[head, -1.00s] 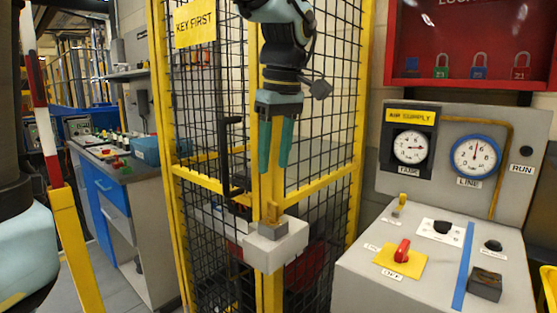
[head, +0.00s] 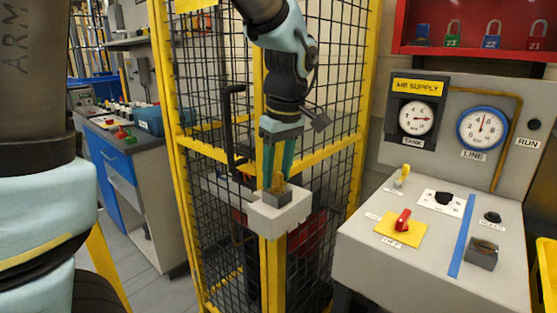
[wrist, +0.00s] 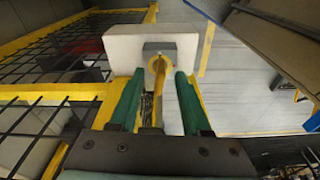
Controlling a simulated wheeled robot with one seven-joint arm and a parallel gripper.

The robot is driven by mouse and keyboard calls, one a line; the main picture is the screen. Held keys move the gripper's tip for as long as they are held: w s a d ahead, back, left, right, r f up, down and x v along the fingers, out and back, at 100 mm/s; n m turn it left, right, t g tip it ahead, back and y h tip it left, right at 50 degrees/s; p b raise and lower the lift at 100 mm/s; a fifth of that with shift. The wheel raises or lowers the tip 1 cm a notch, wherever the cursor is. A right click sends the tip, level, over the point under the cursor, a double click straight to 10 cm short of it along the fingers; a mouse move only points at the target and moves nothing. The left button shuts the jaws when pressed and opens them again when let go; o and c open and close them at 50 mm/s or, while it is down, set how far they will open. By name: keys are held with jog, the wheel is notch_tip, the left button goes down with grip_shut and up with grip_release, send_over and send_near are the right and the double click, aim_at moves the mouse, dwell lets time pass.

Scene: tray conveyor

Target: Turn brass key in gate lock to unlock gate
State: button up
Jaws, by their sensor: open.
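The brass key (wrist: 158,88) stands in the grey lock cylinder on top of the white gate lock box (head: 283,217). The lock box also shows in the wrist view (wrist: 122,47). My gripper (head: 275,184) points down over the lock, with its green fingers on either side of the key. In the wrist view my gripper (wrist: 158,82) is open, with a gap between each finger and the key. The yellow-framed mesh gate (head: 320,153) stands behind the lock and looks closed. The key's lower end is hidden in the lock.
A grey air supply console (head: 405,262) with gauges and a red switch (head: 403,220) stands close on the right. A red padlock board (head: 480,52) hangs above it. A black gate handle (head: 229,130) is left of my gripper. A blue-drawer bench (head: 117,180) stands at left.

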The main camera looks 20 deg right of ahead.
grip_shut()
dwell(0.4)
dwell(0.4)
jog(key=shift+m, duration=1.5)
jog(key=shift+m+h+p, duration=0.3)
jog(key=shift+m+p, duration=0.05)
jog(key=shift+m, duration=1.15)
